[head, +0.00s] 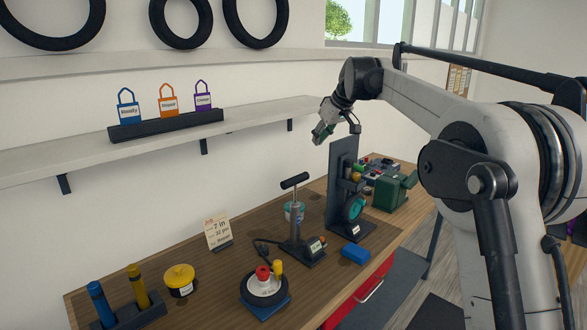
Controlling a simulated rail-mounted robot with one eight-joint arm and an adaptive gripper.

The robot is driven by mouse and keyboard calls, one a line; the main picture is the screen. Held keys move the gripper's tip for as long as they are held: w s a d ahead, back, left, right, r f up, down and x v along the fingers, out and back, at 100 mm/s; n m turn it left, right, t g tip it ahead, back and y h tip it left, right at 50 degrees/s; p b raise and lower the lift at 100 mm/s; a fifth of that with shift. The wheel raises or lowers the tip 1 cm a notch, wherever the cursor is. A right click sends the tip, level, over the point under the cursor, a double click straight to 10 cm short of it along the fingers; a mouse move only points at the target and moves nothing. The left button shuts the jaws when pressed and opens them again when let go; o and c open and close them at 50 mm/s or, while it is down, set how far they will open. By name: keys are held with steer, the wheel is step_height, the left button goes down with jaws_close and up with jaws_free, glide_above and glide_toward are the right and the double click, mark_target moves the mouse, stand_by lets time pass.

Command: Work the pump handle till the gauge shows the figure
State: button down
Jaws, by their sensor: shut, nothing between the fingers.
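The pump (295,220) stands upright on the bench, with a dark crossbar handle (295,181) on top of its pale shaft. A small light display (316,245) sits on the pump's base; its figure is too small to read. A card (218,231) left of the pump reads "7 in", "32 psi" and what looks like "Badger". A small wheel (266,290) lies on a blue block in front of the pump, with a red knob and a yellow piece on it. My gripper (319,138) is shut and empty, above the bench, up and right of the handle and apart from it.
A dark upright stand (343,190) rises just right of the pump, below my gripper. A green vise-like machine (391,190), a blue block (355,253), a yellow-lidded pot (180,280) and a bottle rack (130,315) share the bench (225,270). A wall shelf (60,160) holds tags.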

steer(key=shift+n+y, duration=0.3)
steer(key=shift+n, duration=0.3)
steer(key=w+a, duration=0.1)
steer(key=w+a+f, duration=0.1)
steer(key=w+a, duration=0.1)
steer(key=shift+w+a+f+p, duration=0.3)
steer(key=shift+a+f+p, duration=0.05)
steer(key=shift+a, duration=0.05)
steer(key=p, duration=0.2)
glide_above(297, 177)
steer(key=f, duration=0.9)
steer(key=shift+w+a+f, duration=0.1)
steer(key=shift+a+f, duration=0.2)
steer(key=shift+f, duration=0.1)
steer(key=shift+s+d+f+p, duration=0.15)
steer(key=shift+f+p, duration=0.1)
steer(key=shift+f, duration=0.35)
steer(key=shift+s+d+f+p, duration=0.1)
steer(key=shift+s+f+p, duration=0.1)
steer(key=shift+f, duration=0.4)
steer(key=shift+w, duration=0.1)
step_height(297, 177, down, 8)
steer(key=b, duration=0.5)
steer(key=shift+f, duration=0.15)
